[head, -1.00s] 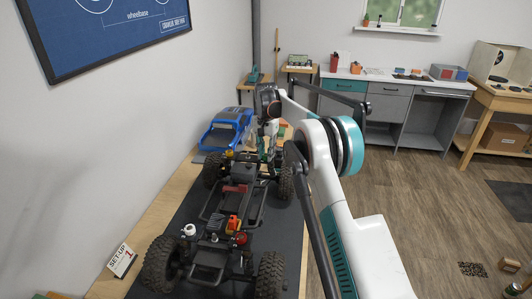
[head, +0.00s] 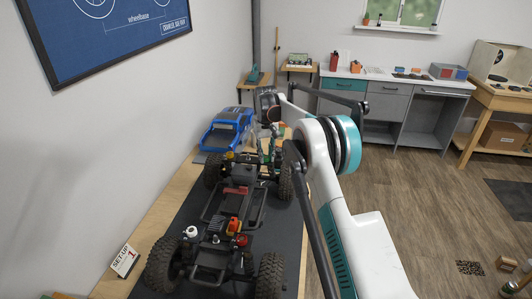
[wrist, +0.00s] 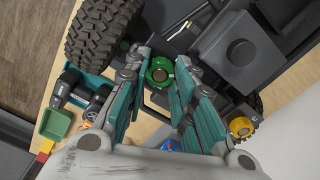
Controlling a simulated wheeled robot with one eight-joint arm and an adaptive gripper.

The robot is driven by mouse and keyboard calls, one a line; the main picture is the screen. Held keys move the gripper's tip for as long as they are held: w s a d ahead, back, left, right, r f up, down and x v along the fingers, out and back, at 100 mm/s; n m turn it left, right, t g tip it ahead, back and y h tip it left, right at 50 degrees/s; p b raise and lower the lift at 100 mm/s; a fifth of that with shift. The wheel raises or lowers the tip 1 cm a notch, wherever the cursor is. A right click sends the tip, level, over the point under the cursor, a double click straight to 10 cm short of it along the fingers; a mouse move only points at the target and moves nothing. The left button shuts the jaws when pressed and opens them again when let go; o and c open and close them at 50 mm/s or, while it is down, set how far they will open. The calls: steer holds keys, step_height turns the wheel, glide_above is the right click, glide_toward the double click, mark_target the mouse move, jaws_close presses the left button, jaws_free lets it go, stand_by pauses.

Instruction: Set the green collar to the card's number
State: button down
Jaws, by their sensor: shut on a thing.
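The set-up card (head: 125,261) stands at the left edge of the bench in the head view and reads "SET-UP 1". The green collar (wrist: 159,72) sits on the crawler chassis (head: 232,205) and shows between my fingers in the wrist view. My gripper (wrist: 160,80) is shut on the green collar, with a teal finger on each side. I cannot read any number or mark on the collar. In the head view my gripper is small and partly hidden at the far end of the chassis, near the blue truck body.
A yellow knob (wrist: 240,127) shows beside my right finger in the wrist view, and a big tyre (wrist: 103,38) lies left of the fingers. The blue truck body (head: 226,130) rests behind the chassis. A wall bounds the bench's left side.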

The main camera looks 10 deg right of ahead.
mark_target(266, 157)
steer(key=shift+n+p, duration=0.3)
steer(key=shift+n, duration=1.8)
steer(key=c, duration=1.3)
jaws_free()
steer(key=shift+r, duration=0.1)
step_height(266, 157, up, 12)
steer(key=shift+f, duration=0.1)
